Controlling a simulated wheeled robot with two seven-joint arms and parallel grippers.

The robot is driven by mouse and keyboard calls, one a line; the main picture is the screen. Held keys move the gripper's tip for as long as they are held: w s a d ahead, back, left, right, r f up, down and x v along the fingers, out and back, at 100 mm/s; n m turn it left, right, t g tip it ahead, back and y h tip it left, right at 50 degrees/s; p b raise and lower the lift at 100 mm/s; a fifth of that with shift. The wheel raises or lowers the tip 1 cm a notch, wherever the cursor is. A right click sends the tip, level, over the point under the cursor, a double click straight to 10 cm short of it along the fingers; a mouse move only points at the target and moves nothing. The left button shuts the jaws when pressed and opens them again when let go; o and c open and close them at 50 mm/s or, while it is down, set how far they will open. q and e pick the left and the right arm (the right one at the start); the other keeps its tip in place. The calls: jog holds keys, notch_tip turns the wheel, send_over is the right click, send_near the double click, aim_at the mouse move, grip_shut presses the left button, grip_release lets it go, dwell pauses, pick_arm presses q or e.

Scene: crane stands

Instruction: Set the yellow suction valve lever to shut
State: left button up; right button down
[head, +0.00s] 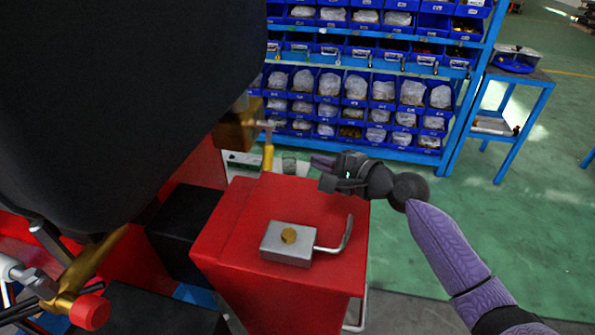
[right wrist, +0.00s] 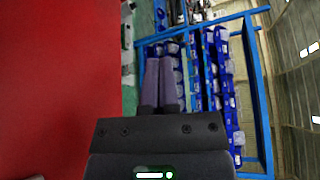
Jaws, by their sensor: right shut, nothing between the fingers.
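The yellow lever (head: 268,156) hangs roughly straight down beside a brass valve body (head: 237,130), just behind the red cabinet. Its lower end is close to the cabinet's back edge. My right gripper (head: 318,161) is to the right of the lever, above the cabinet's far right part, with a gap between them. Its purple fingers point left toward the lever. In the right wrist view the fingers (right wrist: 160,82) lie together with nothing between them, and the lever does not show. My left gripper is not in view.
The red cabinet (head: 225,235) carries a grey box (head: 275,250) with a bent metal handle (head: 345,236). A large dark shape (head: 120,90) covers the upper left, close to the valve. Blue shelves (head: 375,65) stand behind. Green floor (head: 480,225) is open at right.

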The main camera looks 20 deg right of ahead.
aim_at(268, 145)
jog(key=w+a+p, duration=0.1)
jog(key=w+a, duration=0.1)
jog(key=a, duration=0.1)
jog(key=w+a, duration=0.2)
jog(key=w, duration=0.1)
jog(key=shift+a+r+p, duration=0.1)
jog(key=shift+a+p, duration=0.3)
jog(key=shift+s+a, duration=0.15)
jog(key=shift+s, duration=0.15)
jog(key=shift+a, duration=0.1)
